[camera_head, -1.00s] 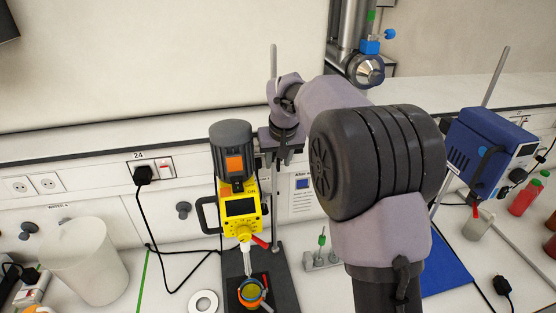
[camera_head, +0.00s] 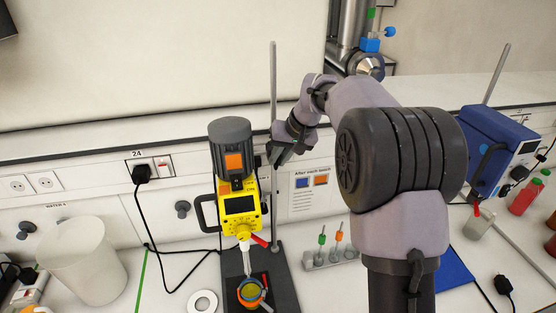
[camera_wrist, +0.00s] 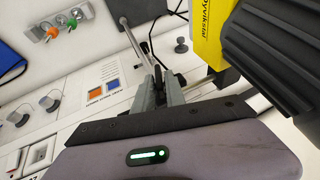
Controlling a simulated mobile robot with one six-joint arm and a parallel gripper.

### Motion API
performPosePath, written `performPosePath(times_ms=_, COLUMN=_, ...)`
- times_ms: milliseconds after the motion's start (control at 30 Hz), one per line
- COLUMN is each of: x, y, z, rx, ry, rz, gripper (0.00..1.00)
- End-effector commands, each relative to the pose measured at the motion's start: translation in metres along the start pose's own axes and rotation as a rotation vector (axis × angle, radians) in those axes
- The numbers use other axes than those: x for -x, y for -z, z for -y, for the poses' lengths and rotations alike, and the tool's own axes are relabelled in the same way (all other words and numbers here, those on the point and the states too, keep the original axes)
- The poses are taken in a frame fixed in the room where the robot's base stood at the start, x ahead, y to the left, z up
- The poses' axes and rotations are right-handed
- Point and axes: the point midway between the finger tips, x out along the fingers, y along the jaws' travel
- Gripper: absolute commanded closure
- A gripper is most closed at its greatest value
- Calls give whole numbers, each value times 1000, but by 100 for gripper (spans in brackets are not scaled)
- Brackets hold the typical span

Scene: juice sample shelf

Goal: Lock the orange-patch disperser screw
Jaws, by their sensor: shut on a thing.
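The yellow disperser (camera_head: 241,204) with a dark grey motor top and an orange patch (camera_head: 234,162) stands upright at the metal post (camera_head: 273,90) of its stand. My gripper (camera_head: 274,158) is at this post, just right of the motor. In the wrist view the jaws (camera_wrist: 161,88) are shut around a small dark part by the post, apparently the disperser screw, which the fingers mostly hide. The disperser's yellow and dark body (camera_wrist: 215,38) is close to the right of the jaws there. Its shaft reaches down to an orange-rimmed vessel (camera_head: 251,292).
A blue device (camera_head: 490,145) on another stand is at the right. A rack (camera_head: 330,258) with green and orange tools stands right of the stand base. A white bin (camera_head: 88,262) and a white ring (camera_head: 203,302) are on the left. A black cable hangs behind.

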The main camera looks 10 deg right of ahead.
Motion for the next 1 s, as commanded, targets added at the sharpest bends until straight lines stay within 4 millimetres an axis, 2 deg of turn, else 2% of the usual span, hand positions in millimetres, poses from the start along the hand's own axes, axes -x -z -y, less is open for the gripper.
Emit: performPosePath(times_ms=1000, x=-11, y=-4, z=-14, rx=-365, ry=879, rz=-1, gripper=100)
